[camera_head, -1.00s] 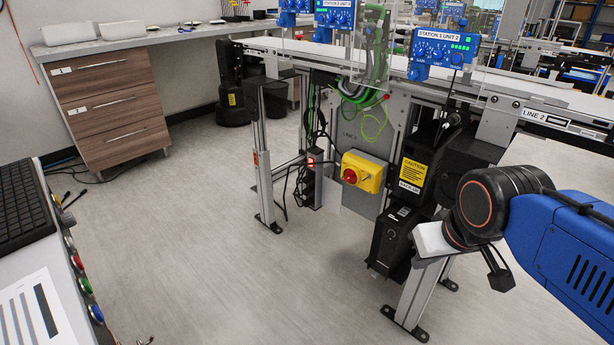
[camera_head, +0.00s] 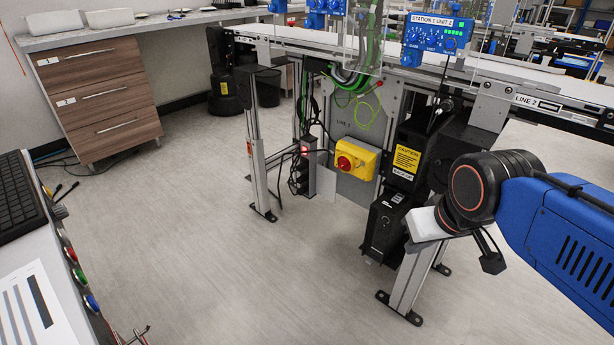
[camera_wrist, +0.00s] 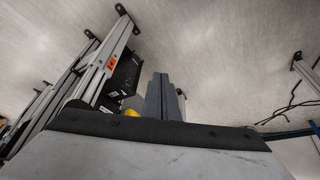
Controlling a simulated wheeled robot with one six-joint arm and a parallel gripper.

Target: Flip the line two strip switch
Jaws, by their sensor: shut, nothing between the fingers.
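A dark power strip (camera_head: 299,177) stands upright by the conveyor's leg in the head view, with a small red-lit switch (camera_head: 304,150) at its top. Cables run from it. To its right is a yellow box with a red rotary knob (camera_head: 345,162), on a grey panel marked with a line label I cannot read surely. My gripper (camera_wrist: 163,82) shows in the wrist view as two grey fingers close together, shut and empty. In the head view my arm is at the right and the fingertips cannot be made out. I cannot pick out the strip in the wrist view.
The conveyor marked LINE 2 (camera_head: 537,103) spans the back. A metal post (camera_head: 257,165) stands left of the strip. A black box (camera_head: 386,228) and a conveyor leg (camera_head: 412,275) stand between strip and arm. Floor in front is clear. A desk with buttons (camera_head: 67,255) is at left.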

